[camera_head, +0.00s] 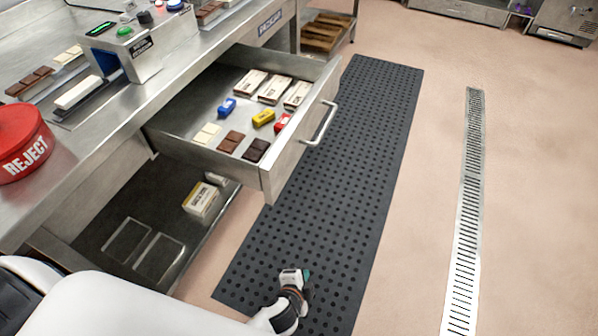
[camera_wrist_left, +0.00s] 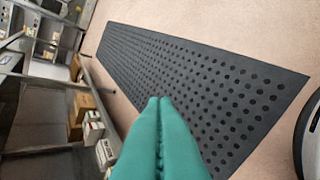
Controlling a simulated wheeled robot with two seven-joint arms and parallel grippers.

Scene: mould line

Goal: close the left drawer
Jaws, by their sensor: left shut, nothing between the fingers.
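The left drawer (camera_head: 285,171) is a steel drawer under the bench, pulled well out, with a bar handle (camera_head: 321,124) on its front. Inside lie chocolate pieces, small blue, yellow and red items and several white-and-brown packs. My left gripper (camera_head: 306,276) is low in the head view, over the black mat, in front of the drawer and apart from it. In the left wrist view its teal fingers (camera_wrist_left: 158,100) are together and empty. My right gripper is not in view.
A perforated black mat (camera_head: 340,170) lies on the floor before the bench. A red REJECT tub (camera_head: 22,143) and a small control box (camera_head: 150,45) stand on the bench. A lower shelf holds a carton (camera_head: 202,201). The floor to the right is clear, with a drain grate (camera_head: 468,210).

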